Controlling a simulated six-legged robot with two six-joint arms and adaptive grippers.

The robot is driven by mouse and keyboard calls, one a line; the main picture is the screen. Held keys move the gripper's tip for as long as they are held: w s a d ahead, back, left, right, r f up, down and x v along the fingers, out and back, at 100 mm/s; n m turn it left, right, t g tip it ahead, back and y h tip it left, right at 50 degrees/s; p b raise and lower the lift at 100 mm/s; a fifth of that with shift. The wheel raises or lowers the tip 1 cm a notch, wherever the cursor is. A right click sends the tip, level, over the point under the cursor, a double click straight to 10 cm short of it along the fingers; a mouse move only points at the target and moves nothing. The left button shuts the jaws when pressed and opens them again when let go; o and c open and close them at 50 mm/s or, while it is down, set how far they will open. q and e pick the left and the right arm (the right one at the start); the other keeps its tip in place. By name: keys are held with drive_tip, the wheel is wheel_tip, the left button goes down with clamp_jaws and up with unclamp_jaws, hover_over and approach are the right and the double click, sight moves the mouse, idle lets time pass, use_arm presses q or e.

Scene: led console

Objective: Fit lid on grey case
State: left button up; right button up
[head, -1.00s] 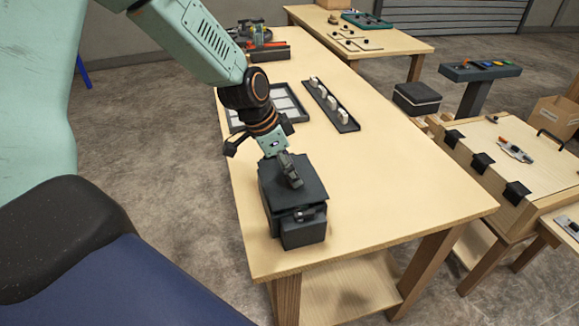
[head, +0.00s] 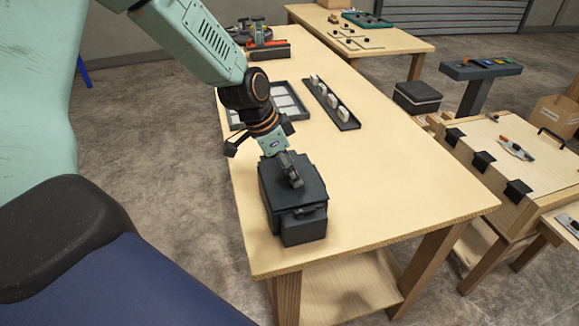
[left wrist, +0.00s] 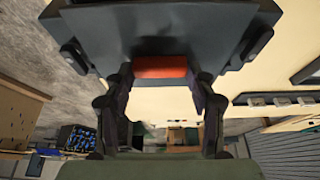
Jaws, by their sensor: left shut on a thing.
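The dark grey case (head: 303,230) stands at the near end of the wooden table in the head view. The dark flat lid (head: 312,190) lies over its top, with little or no gap showing. My left gripper (head: 294,181) is above the lid and shut on it. In the left wrist view the dark lid or case (left wrist: 160,30) fills the top of the picture, with an orange-red part (left wrist: 160,67) between the fingers of my left gripper (left wrist: 160,85). Whether the lid is fully seated cannot be told. My right gripper is not in view.
A divided tray (head: 285,100) and a narrow rack with white pieces (head: 331,103) lie farther back on the table (head: 400,185). The tabletop right of the case is clear. A black box (head: 417,97) and a pedestal with coloured buttons (head: 480,70) stand beyond.

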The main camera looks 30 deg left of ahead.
use_arm(q)
drive_tip(key=shift+f+b, duration=0.3)
drive_tip(key=shift+f, duration=0.1)
idle(0.4)
drive_tip(key=o, duration=1.3)
drive_tip(key=v, duration=1.2)
drive_tip(key=x, duration=1.2)
